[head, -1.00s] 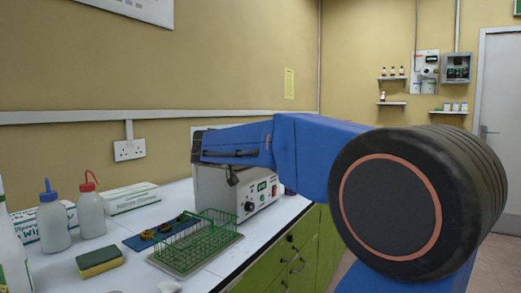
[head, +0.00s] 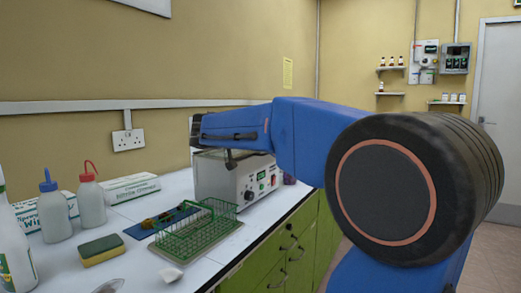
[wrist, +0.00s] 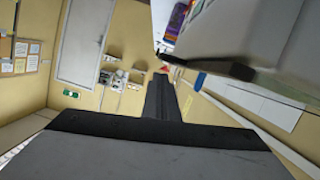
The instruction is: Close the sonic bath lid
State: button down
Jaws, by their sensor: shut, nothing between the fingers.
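The sonic bath (head: 222,178) is a pale metal box on the bench with a dial and a small display on its front. A pale upright panel (head: 193,153), which looks like its raised lid, shows behind my arm. My arm hides most of it. My gripper (head: 231,160) is shut and empty, in front of the panel and over the bath top. In the wrist view my gripper (wrist: 161,82) shows as a narrow dark finger pair. A large grey part with a dark edge (wrist: 215,68) is beside it, apart from it; I cannot tell whether this is lid or body.
A green wire basket (head: 190,238) stands in front of the bath. A sponge (head: 100,250), wash bottles (head: 91,204) and a white box (head: 130,188) are on the bench at left. The air right of the bath is taken by my arm.

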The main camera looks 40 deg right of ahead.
jog(key=r+v, duration=0.2)
jog(key=v, duration=0.8)
